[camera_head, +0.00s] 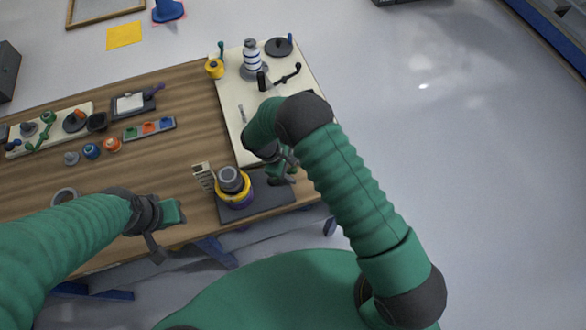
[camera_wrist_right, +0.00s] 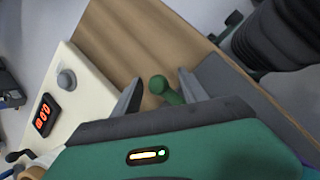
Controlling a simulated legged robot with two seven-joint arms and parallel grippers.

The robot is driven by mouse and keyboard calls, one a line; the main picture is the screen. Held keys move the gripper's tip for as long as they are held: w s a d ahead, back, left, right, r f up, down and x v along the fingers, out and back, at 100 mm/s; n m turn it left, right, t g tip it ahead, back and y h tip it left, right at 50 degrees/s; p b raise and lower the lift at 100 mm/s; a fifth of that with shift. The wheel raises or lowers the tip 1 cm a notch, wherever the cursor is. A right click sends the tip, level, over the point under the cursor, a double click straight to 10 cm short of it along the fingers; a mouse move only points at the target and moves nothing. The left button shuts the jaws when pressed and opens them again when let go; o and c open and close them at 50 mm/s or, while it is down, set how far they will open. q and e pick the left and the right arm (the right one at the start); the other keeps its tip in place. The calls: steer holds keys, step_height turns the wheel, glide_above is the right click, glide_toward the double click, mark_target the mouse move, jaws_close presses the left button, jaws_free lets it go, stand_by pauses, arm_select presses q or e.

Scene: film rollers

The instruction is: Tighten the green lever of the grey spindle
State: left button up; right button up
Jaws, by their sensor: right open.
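The grey spindle (camera_head: 232,180) stands upright with a yellow ring around its lower part, on a dark plate at the table's front. Its dark ribbed side seems to show at the upper right of the right wrist view (camera_wrist_right: 275,45). A green lever (camera_wrist_right: 163,88) with a round knob shows between the fingers of my right gripper (camera_wrist_right: 159,77), which is open. Its lower stem is hidden by the gripper body. In the head view my right gripper (camera_head: 285,168) is just right of the spindle. My left gripper (camera_head: 165,228) is left of it, by the front edge; its finger gap is unclear.
A second green knob (camera_wrist_right: 233,18) shows near the ribbed part. A cream board (camera_head: 232,110) with a striped roller (camera_head: 251,60) lies behind the spindle. A small beige block (camera_head: 203,177) stands close to the spindle. Bare wood (camera_head: 185,150) lies to its left.

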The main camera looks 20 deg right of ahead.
steer(key=shift+d, duration=0.15)
steer(key=c, duration=1.1)
jaws_close()
steer(key=shift+w+r, duration=0.1)
steer(key=shift+w, duration=0.05)
